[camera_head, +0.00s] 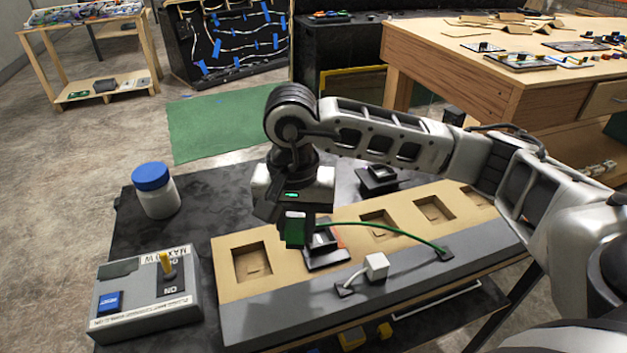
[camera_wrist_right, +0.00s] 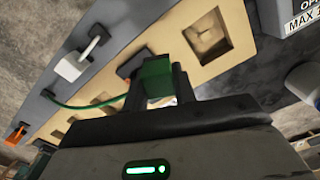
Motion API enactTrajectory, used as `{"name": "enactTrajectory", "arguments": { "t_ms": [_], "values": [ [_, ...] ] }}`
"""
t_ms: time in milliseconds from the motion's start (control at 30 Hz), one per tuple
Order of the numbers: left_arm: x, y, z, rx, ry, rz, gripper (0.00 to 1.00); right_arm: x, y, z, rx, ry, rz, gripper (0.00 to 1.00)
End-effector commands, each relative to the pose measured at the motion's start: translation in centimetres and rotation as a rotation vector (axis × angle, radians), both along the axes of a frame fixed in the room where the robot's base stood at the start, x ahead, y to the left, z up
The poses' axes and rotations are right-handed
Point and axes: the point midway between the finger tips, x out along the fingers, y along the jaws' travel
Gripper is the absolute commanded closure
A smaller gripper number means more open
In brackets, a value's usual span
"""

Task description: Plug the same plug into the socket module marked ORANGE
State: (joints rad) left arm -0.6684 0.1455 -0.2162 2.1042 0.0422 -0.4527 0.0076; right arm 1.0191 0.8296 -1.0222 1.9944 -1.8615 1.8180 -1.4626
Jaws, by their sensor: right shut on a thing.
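My right gripper (camera_head: 300,230) is shut on a green plug (camera_head: 294,229), which also shows between the fingers in the right wrist view (camera_wrist_right: 155,78). A green cable (camera_head: 385,228) runs from it to the console's grey front strip. A black socket module (camera_head: 325,258) sits on the console just below and right of the plug, partly hidden by the gripper; an orange patch shows beside it. I cannot tell whether plug and module touch. Another black socket module (camera_head: 378,180) stands behind the console on the dark table. No ORANGE lettering is readable. My left gripper is not in view.
The console (camera_head: 232,290) has several empty square recesses. A white plug (camera_head: 376,266) rests on its grey strip. A grey switch box (camera_head: 140,315) with a yellow lever and a blue-lidded jar (camera_head: 156,195) stand left. An orange item (camera_wrist_right: 15,132) shows on the strip in the wrist view.

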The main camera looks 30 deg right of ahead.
Motion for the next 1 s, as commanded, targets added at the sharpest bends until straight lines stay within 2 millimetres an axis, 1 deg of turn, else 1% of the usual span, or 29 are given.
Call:
{"name": "enactTrajectory", "arguments": {
  "t_ms": [33,67,100,267,300,367,400,467,500,600,700,800,900,1000],
  "values": [
    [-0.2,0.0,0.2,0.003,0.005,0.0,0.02,0.2,-0.4,0.4,0.001,0.001,-0.165,1.0],
    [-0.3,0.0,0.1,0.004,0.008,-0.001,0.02,0.3,-0.6,0.6,0.002,0.002,-0.268,1.0],
    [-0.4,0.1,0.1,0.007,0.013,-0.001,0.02,0.4,-0.8,0.7,0.002,0.002,-0.406,1.0],
    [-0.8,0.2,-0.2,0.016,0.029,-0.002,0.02,0.8,-2.0,1.4,0.004,0.003,-0.956,1.0],
    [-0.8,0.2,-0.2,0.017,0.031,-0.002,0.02,0.9,-2.3,1.6,0.004,0.003,-1.094,1.0],
    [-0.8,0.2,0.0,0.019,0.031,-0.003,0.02,1.0,-2.7,1.8,0.004,0.004,-1.3,1.0],
    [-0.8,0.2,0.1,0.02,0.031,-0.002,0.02,1.1,-3.0,2.0,0.005,0.005,-1.438,1.0],
    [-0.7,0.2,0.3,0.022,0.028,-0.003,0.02,1.3,-3.4,2.3,0.006,0.005,-1.644,1.0],
    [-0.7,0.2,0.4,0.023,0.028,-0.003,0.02,1.3,-3.7,2.4,0.005,0.005,-1.779,1.0],
    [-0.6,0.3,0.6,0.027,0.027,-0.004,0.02,1.5,-4.4,2.7,0.004,0.006,-2.093,1.0],
    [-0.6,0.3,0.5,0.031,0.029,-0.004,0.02,1.6,-5.0,3.0,0.002,0.007,-2.354,1.0],
    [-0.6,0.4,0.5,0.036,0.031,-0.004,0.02,1.7,-5.4,3.2,0.002,0.007,-2.546,1.0],
    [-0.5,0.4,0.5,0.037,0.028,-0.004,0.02,1.7,-5.7,3.2,0.001,0.005,-2.664,1.0],
    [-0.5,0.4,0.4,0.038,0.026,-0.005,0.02,1.7,-5.8,3.1,0.001,0.004,-2.718,1.0]
  ]
}}
